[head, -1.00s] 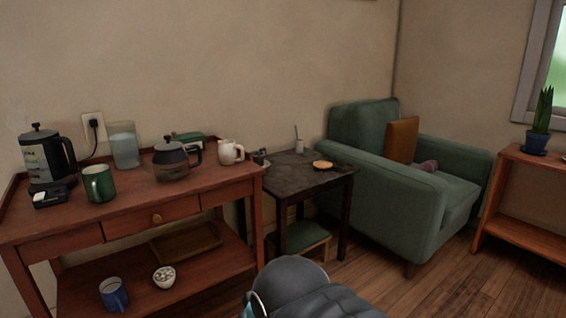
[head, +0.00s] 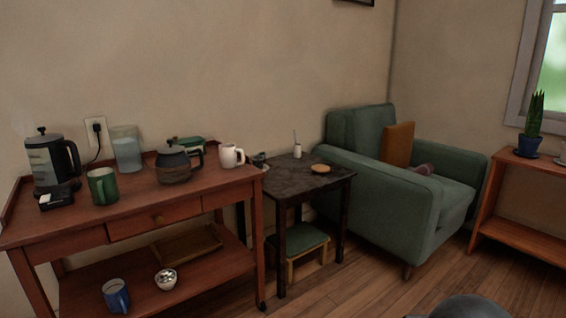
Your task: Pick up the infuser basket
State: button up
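I cannot clearly make out an infuser basket. A small dark metallic object (head: 260,160) sits at the left back edge of the dark side table (head: 308,176), beside the cart; it is too small to identify. A dark teapot (head: 173,167) stands on the red-brown cart (head: 135,213), and a small bowl with pale contents (head: 166,279) is on its lower shelf. My gripper is not in view; only a dark rounded part of my arm shows at the bottom right edge.
The cart top also holds a French press (head: 48,163), a green mug (head: 102,186), a glass pitcher (head: 126,148) and a white mug (head: 231,155). A green stool (head: 303,238) is under the side table. A green armchair (head: 385,195) stands right. Floor in front is clear.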

aim_at(257, 160)
jog(key=z, duration=0.55)
jog(key=i, duration=2.7)
jog(key=u, duration=1.45)
jog(key=i, duration=0.75)
jog(key=u, duration=0.8)
